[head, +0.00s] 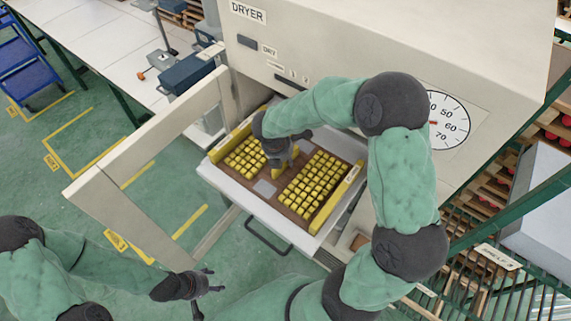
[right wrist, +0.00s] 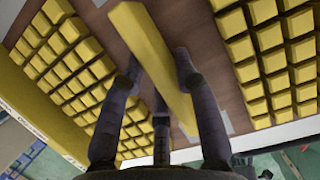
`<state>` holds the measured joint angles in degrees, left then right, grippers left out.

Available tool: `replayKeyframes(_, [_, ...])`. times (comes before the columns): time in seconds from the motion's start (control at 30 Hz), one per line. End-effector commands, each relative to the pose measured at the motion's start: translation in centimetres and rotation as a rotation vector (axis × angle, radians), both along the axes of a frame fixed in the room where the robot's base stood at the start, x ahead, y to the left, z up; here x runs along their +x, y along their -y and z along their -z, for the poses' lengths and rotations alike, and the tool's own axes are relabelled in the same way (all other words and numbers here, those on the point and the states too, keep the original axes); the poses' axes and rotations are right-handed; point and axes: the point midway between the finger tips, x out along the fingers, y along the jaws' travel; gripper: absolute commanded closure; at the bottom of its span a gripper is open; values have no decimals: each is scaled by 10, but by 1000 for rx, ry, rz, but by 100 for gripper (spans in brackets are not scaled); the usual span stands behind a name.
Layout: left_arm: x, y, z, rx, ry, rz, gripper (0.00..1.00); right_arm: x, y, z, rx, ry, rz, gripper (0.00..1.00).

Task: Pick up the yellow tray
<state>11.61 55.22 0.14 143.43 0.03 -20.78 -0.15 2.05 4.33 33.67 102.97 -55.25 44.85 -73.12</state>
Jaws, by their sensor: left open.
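The yellow tray (head: 336,198) has a brown base, yellow side walls and rows of small yellow blocks. It lies on a white drawer (head: 222,181) in front of the dryer. My right gripper (head: 281,165) reaches down over the tray's middle. In the right wrist view its fingers (right wrist: 158,66) straddle the yellow centre bar of the tray (right wrist: 200,22), one on each side. Whether they press on the bar I cannot tell. My left gripper (head: 208,285) is open and empty, low in the head view, away from the tray.
The dryer (head: 330,45) stands behind the tray, with its open door (head: 150,135) to the left. A drawer handle (head: 268,237) sticks out at the front. A white worktable (head: 105,50) is at the upper left. A shelf (head: 500,255) stands at the right.

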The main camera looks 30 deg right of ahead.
Motion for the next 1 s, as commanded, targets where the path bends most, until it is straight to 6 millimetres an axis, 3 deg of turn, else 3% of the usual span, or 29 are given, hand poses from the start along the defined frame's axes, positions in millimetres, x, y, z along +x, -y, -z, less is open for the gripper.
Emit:
replayKeyframes(0.03, [0, 0, 0, 0, 0, 0, 41, 0, 0, 0, 0, 0, 0, 69])
replayKeyframes(0.13, [0, 0, 0, 0, 0, 0, 41, 0, 0, 0, 0, 0, 0, 97])
replayKeyframes(0.17, [0, 0, 0, 0, 0, 0, 41, 0, 0, 0, 0, 0, 0, 100])
replayKeyframes(0.6, [0, 0, 0, 0, 0, 0, 41, 1, 0, -5, -1, 4, 1, 100])
replayKeyframes(1.0, [0, 0, 1, 0, 0, 0, 41, -1, -4, -38, 0, 3, -2, 100])
